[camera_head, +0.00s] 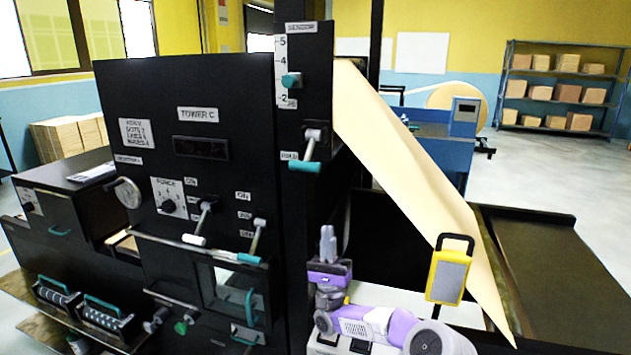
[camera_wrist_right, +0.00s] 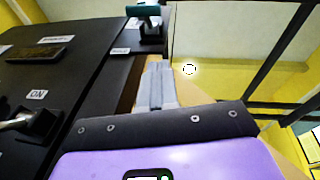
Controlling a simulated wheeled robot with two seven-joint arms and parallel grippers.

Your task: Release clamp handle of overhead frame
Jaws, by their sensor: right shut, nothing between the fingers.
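The overhead frame (camera_head: 303,75) is a black upright panel with a scale and a teal knob (camera_head: 291,81). Its clamp handle (camera_head: 310,152) has a pale pivot and a teal grip, pointing down and slightly left beside a small label. In the right wrist view the clamp handle (camera_wrist_right: 147,22) shows at the top, beyond my fingers. My right gripper (camera_head: 328,235) points up below the handle, apart from it. In the wrist view its grey fingers (camera_wrist_right: 158,85) are together with nothing between them. My left gripper is in neither view.
A black cabinet (camera_head: 215,110) marked Tower C stands left, with two levers (camera_head: 200,222) (camera_head: 257,240) and a window door. A kraft paper web (camera_head: 405,145) slopes down to the right, with a yellow-framed device (camera_head: 448,272) before it. Open floor lies behind, near shelves (camera_head: 560,85).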

